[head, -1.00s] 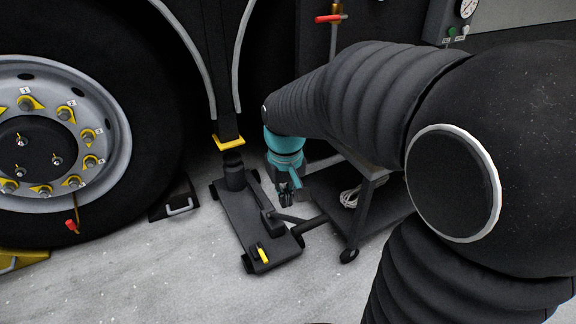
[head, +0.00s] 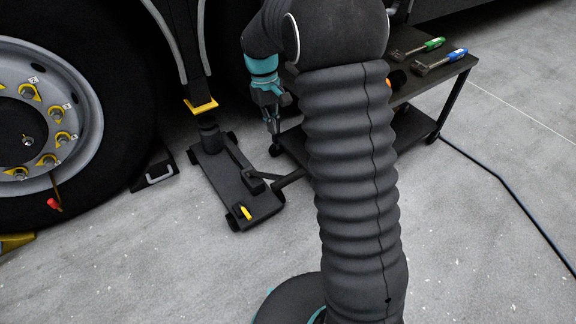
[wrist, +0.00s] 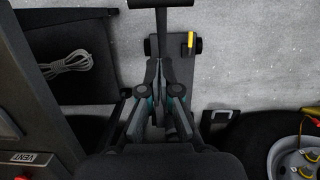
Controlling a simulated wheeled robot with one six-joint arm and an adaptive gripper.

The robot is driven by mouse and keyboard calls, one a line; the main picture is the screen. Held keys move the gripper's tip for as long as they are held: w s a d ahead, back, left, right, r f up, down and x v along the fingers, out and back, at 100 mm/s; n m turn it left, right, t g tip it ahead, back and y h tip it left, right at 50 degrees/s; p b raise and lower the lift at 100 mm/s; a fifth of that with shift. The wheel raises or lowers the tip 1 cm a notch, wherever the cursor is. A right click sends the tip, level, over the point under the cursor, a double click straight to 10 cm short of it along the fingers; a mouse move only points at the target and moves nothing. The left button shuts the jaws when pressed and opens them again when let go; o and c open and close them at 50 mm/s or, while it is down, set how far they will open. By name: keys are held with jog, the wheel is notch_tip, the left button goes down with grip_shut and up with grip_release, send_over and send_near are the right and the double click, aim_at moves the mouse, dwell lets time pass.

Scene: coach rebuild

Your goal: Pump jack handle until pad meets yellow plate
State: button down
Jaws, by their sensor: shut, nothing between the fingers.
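The black floor jack (head: 228,182) stands on the floor beside the wheel. Its round pad (head: 209,137) is under the yellow plate (head: 201,105); the gap looks small, and I cannot tell whether they touch. The jack handle (head: 288,180) slants up to the right and passes behind my arm. In the wrist view, a dark bar with a crosspiece (wrist: 160,3) points toward my fingertips. My gripper (head: 274,134) is shut and empty, pointing down above and right of the jack; its fingers show in the wrist view (wrist: 164,66).
A dark cart (head: 440,84) holds a green-handled tool (head: 425,46) and a blue-handled tool (head: 445,61). The large wheel (head: 40,130) and a wheel chock (head: 156,172) are at left. A cable (head: 505,180) crosses the right floor; the front floor is clear.

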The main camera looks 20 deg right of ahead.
jog(key=shift+a, duration=0.1)
jog(key=f, duration=0.3)
jog(key=s+f, duration=0.1)
jog(key=f, duration=0.3)
jog(key=s+f+b, duration=0.1)
jog(key=f, duration=0.2)
jog(key=shift+d+f, duration=0.15)
jog(key=shift+d, duration=0.2)
jog(key=shift+s+d+f, duration=0.15)
jog(key=shift+s+f, duration=0.1)
jog(key=shift+s, duration=0.25)
jog(key=shift+s+d+f, duration=0.15)
jog(key=shift+s+f, duration=0.05)
jog(key=shift+s, duration=0.3)
jog(key=shift+s+d+f, duration=0.2)
jog(key=shift+s+f, duration=0.2)
jog(key=shift+s, duration=0.2)
jog(key=shift+a+f, duration=0.1)
jog(key=shift+a, duration=0.05)
